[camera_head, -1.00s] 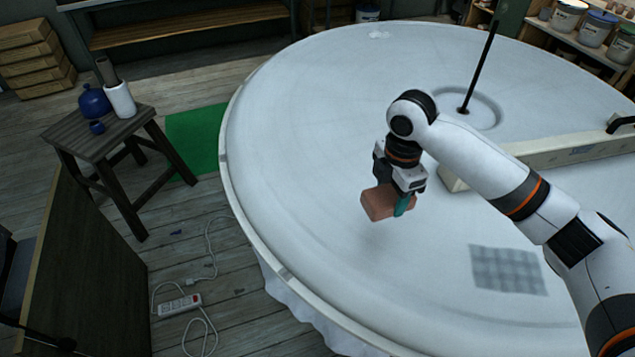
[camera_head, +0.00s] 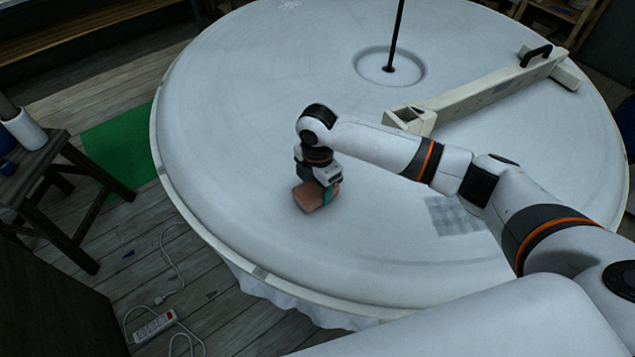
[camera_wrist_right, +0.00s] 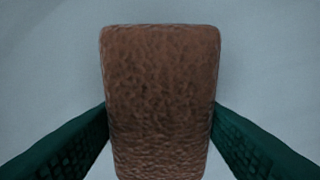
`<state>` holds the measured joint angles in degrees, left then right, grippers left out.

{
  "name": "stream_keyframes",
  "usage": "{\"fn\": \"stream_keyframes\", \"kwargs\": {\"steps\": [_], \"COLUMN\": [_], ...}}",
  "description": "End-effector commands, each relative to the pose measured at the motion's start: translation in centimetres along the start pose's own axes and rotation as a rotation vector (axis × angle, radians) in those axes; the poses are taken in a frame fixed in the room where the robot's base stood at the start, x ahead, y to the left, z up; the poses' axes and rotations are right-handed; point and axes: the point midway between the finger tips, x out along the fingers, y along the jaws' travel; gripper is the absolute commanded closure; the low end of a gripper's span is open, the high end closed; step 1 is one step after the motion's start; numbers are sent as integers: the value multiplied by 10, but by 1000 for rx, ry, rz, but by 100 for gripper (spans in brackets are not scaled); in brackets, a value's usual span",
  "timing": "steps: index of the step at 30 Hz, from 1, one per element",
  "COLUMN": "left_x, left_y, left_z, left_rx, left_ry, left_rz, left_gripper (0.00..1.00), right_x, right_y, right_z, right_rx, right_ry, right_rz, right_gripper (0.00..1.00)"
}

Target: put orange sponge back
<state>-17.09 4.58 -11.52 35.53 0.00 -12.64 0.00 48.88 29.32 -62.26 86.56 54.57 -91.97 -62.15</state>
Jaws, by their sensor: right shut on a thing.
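The orange sponge (camera_head: 308,196) is a brownish-orange block over the large round white table (camera_head: 230,120). My right gripper (camera_head: 326,192) is shut on it from above. In the right wrist view the sponge (camera_wrist_right: 160,95) fills the middle, with a green finger of the gripper (camera_wrist_right: 160,140) pressed on each side. The table's pale surface shows behind it. Whether the sponge touches the surface or hangs just above it, I cannot tell. My left gripper is not in view.
A long white beam (camera_head: 480,95) with a black handle lies across the table. A black rod (camera_head: 396,35) stands in a round hub. A grey checkered patch (camera_head: 455,215) is near my arm. A wooden stool (camera_head: 45,165) with pottery stands left. A power strip (camera_head: 155,327) lies on the floor.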

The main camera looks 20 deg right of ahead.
Motion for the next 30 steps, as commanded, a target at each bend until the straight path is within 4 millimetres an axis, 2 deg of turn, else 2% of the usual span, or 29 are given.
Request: {"fn": "stream_keyframes", "kwargs": {"steps": [12,13,16,25,30], "left_x": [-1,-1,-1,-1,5], "left_y": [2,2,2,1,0], "left_z": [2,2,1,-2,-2], "left_rx": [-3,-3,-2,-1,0], "left_ry": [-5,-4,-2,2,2], "left_rz": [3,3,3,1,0], "left_gripper": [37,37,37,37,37], "right_x": [8,7,7,5,-10], "right_y": [0,0,0,0,-1], "right_z": [0,0,0,0,0], "right_rx": [0,0,0,0,-1], "right_ry": [0,1,0,0,-1], "right_rz": [-1,-1,-1,-2,-5], "right_gripper": [66,40,23,23,23]}}
